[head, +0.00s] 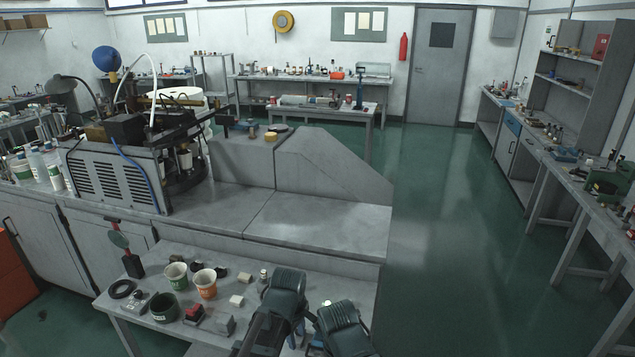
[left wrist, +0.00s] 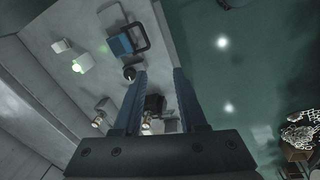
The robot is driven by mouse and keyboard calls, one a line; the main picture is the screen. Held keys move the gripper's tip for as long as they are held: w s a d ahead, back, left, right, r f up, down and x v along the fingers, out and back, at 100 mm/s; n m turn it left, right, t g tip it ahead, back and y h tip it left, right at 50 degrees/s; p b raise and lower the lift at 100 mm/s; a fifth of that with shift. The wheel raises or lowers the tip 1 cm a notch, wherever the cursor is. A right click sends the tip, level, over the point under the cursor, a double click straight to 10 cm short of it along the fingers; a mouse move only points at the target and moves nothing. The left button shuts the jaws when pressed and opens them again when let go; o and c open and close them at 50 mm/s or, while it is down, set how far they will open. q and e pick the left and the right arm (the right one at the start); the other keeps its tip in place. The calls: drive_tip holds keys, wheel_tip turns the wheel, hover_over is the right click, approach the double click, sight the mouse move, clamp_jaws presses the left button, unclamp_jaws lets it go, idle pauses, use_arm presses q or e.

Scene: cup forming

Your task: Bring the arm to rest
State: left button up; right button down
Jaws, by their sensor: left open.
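My left gripper shows clearly in the left wrist view (left wrist: 160,72), with its two blue fingers spread apart and nothing clasped between them. A small black object (left wrist: 155,104) shows beyond the gap, lower in the picture. In the head view, dark teal parts of my own arm fill the bottom middle, over the small front table (head: 140,318); the fingertips there are hard to make out. My right gripper is not in view.
The forming machine (head: 112,178) stands on the grey bench (head: 320,222) behind the table. A black ring (head: 122,289), a red-topped block (head: 194,313) and a grey block (head: 219,325) lie near the cups. Green floor (head: 450,240) to the right is clear.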

use_arm(q)
drive_tip(key=s+a+m+g, duration=0.1)
drive_tip(key=s+a+m, duration=0.6)
drive_tip(key=a+m, duration=0.5)
drive_tip(key=s+d+f+m+b, duration=0.2)
drive_tip(key=s+d, duration=0.1)
drive_tip(key=d, duration=0.2)
drive_tip(key=s+d+f+m+g+y+b, duration=0.1)
drive_tip(key=s+d+f, duration=0.1)
drive_tip(key=d, duration=0.4)
drive_tip(key=shift+s+d+m+y+b, duration=0.25)
drive_tip(key=shift+s+m+y+b, duration=0.1)
drive_tip(key=shift+s+m, duration=0.1)
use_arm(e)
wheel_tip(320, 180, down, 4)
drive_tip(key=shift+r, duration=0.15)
use_arm(q)
drive_tip(key=shift+r, duration=0.1)
